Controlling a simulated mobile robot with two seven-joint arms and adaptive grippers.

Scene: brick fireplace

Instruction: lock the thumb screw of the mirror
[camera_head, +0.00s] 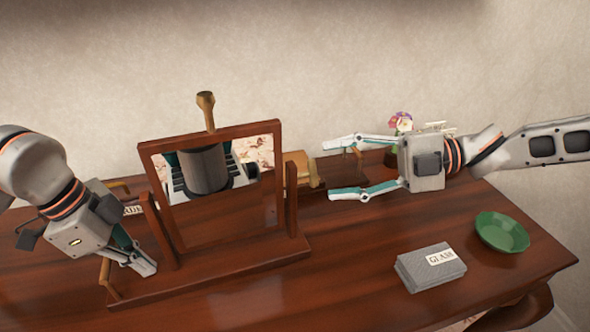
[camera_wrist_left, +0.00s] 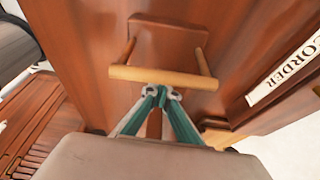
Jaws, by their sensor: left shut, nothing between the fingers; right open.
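The mirror (camera_head: 225,213) stands upright and slightly tilted in a brown wooden frame between two posts on the table. My left gripper (camera_head: 148,268) is shut and empty, pointing down beside the mirror's left post. In the left wrist view its closed fingertips (camera_wrist_left: 161,93) are at or just under the bar of a pale wooden U-shaped handle (camera_wrist_left: 160,74); I cannot tell whether they touch. I cannot tell whether this handle is the thumb screw. My right gripper (camera_head: 329,169) is open and empty, right of the mirror, its fingers pointing left toward it.
A grey stack labelled GLASS (camera_head: 430,268) and a green bowl (camera_head: 502,232) are at the table's right. A flower (camera_head: 400,121) stands behind my right gripper. A tan-topped post (camera_head: 206,105) rises behind the mirror. A partly cut-off label (camera_wrist_left: 285,72) shows in the wrist view. The table's front middle is clear.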

